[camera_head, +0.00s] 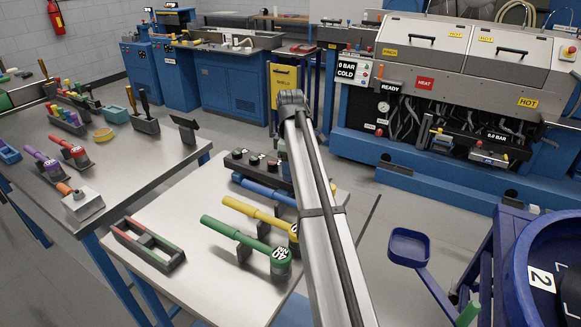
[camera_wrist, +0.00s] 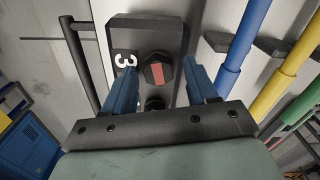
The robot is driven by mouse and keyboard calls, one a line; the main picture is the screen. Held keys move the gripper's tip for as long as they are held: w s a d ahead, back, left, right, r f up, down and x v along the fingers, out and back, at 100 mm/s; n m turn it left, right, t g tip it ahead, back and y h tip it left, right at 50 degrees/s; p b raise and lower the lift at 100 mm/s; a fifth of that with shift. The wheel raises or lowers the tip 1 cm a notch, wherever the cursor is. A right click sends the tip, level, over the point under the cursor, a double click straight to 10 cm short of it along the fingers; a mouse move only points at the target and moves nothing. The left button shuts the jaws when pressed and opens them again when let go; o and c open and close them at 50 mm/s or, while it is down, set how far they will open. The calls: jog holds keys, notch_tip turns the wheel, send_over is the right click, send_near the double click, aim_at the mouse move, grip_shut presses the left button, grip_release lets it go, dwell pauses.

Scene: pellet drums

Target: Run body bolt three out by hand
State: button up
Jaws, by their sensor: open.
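Body bolt three (camera_wrist: 157,70) is a black hex head with a red stripe, on a dark plate beside a white "3" label (camera_wrist: 125,60) in the wrist view. My gripper (camera_wrist: 161,66) is open. Its two blue fingers reach towards the plate, one on each side of the bolt head, with a visible gap on both sides. A second dark bolt head (camera_wrist: 155,103) shows nearer the gripper's palm. In the head view, the dark bolt block (camera_head: 240,166) sits at the table's far edge, partly behind my arm. My gripper is hidden there.
Blue (camera_head: 262,190), yellow (camera_head: 254,212) and green (camera_head: 245,238) handled tools lie close to the block. A tray with red and green edges (camera_head: 148,243) is on the same table (camera_head: 190,290). A small blue bin (camera_head: 408,246) stands right of my arm.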

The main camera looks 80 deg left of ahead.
jog(key=shift+r, duration=0.1)
notch_tip(320, 180, up, 14)
jog(key=shift+f, duration=0.2)
dwell(0.4)
dwell(0.4)
